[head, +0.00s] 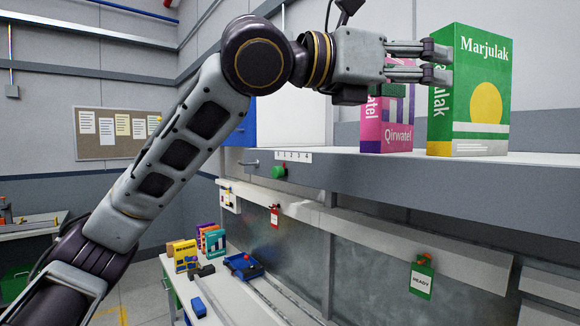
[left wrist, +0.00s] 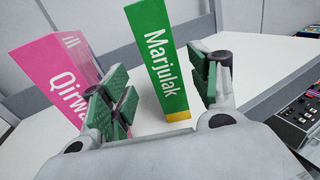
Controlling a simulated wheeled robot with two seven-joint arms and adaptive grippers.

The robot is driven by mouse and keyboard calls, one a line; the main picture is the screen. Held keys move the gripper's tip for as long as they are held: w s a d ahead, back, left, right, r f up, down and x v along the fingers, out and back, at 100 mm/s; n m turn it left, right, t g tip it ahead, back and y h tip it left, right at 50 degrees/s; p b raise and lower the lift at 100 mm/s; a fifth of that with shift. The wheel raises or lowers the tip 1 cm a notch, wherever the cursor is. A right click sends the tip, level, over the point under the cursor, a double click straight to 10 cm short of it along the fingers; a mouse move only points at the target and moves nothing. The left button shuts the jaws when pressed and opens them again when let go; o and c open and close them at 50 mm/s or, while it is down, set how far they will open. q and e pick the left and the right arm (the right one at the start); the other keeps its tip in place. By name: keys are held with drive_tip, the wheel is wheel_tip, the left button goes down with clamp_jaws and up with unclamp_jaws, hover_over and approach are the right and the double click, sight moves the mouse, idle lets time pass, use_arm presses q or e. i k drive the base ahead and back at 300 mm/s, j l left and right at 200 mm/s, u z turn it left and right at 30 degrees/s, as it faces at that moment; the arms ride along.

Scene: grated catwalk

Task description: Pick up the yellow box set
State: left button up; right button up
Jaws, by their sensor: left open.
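A yellow box (head: 186,257) stands upright on the low white table at the bottom of the head view, beside a teal box (head: 215,245). It does not show in the left wrist view. My left gripper (head: 437,61) is open, high above and to the right of it, at a shelf. Its fingers point at a tall green "Marjulak" box (head: 490,65) with a yellow circle. In the left wrist view, the green box (left wrist: 158,58) appears between the open fingers (left wrist: 163,88); I cannot tell whether they touch it. My right gripper is not in view.
A pink "Qirwatel" box (head: 386,138) stands left of the green box on the grey-edged shelf (head: 345,170). A blue tray (head: 243,266) and small dark and blue items lie on the low table (head: 232,300). Shelf right of the green box is clear.

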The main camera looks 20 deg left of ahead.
sight(184, 253)
drive_tip(key=u, duration=1.3)
